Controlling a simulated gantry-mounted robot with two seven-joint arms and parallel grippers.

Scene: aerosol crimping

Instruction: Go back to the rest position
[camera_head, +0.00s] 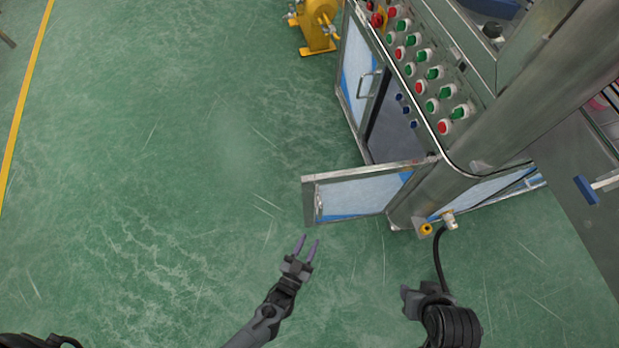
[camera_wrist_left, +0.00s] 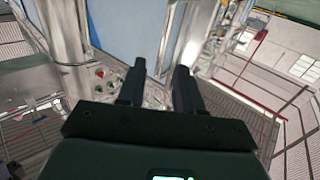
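My left gripper (camera_head: 307,246) is over the green floor, just below the free end of an open cabinet door (camera_head: 360,193) in the head view. Its two fingers are apart with nothing between them. The left wrist view also shows the two dark fingers (camera_wrist_left: 158,90) apart and empty. My right arm is at the lower right of the head view, with a dark part (camera_head: 410,300) at its left end. Its fingertips cannot be made out.
The steel machine (camera_head: 450,180) fills the upper right, with red and green buttons (camera_head: 432,74) on its panel. A black cable (camera_head: 437,255) hangs from its corner near my right arm. A yellow device (camera_head: 318,25) stands at the top. The green floor (camera_head: 150,170) to the left is clear.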

